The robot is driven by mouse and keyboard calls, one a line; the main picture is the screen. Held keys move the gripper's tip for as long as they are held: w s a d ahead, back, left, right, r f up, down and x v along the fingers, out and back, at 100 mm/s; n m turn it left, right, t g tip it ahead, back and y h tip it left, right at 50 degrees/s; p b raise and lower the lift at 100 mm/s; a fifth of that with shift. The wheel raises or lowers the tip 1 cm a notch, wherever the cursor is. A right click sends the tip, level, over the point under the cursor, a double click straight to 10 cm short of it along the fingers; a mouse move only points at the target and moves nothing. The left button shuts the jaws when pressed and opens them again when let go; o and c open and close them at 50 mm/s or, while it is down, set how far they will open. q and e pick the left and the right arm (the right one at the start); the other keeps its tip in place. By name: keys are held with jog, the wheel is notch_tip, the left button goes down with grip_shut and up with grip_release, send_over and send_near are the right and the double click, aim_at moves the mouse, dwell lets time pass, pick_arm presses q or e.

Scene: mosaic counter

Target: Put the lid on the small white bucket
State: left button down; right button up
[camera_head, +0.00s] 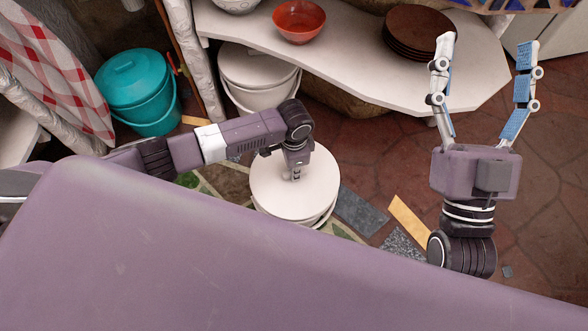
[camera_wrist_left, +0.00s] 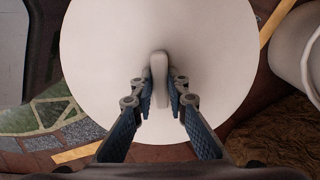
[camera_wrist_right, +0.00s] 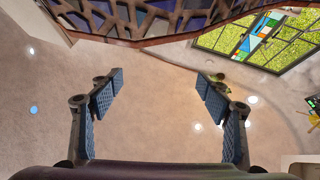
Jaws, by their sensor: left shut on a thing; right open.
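The round white lid (camera_head: 268,187) is over the small white bucket (camera_head: 326,219) in the head view. It hides nearly all of the bucket; only a strip of rim shows at the lower right. I cannot tell whether the lid rests on the rim or hangs just above it. My left gripper (camera_head: 295,174) comes down on the lid from above. In the left wrist view its fingers (camera_wrist_left: 160,97) are shut on the upright handle in the middle of the lid (camera_wrist_left: 105,55). My right gripper (camera_head: 486,48) is open and empty, raised with its fingers pointing up.
A larger white lidded bucket (camera_head: 262,98) stands under the shelf (camera_head: 345,62). The shelf holds a red bowl (camera_head: 299,20) and stacked brown plates (camera_head: 418,30). A teal lidded bucket (camera_head: 141,88) stands at the left by a checked cloth (camera_head: 50,65). Floor at the right is clear.

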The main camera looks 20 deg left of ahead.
jog(key=shift+w+f, duration=0.2)
jog(key=shift+w+f+g, duration=0.35)
jog(key=shift+f+g, duration=0.25)
jog(key=shift+f, duration=0.05)
jog(key=shift+w+f, duration=0.2)
jog(key=shift+f, duration=0.05)
pick_arm(q)
jog(key=shift+p, duration=0.3)
pick_arm(e)
jog(key=shift+w+f+g, duration=0.15)
jog(key=shift+f+g, duration=0.1)
jog(key=shift+g, duration=0.05)
jog(key=shift+f+h, duration=0.1)
jog(key=shift+h, duration=0.2)
jog(key=shift+w+f+g, duration=0.35)
jog(key=shift+f+g, duration=0.05)
jog(key=shift+f, duration=0.15)
jog(key=shift+w+f, duration=0.1)
jog(key=shift+f, duration=0.25)
pick_arm(q)
jog(key=shift+p, duration=0.45)
pick_arm(e)
jog(key=shift+w+f+g+h, duration=0.2)
jog(key=shift+f+g, duration=0.15)
jog(key=shift+f, duration=0.2)
jog(key=shift+w+f+g+h, duration=0.1)
jog(key=shift+f+g+h, duration=0.1)
jog(key=shift+f+g, duration=0.25)
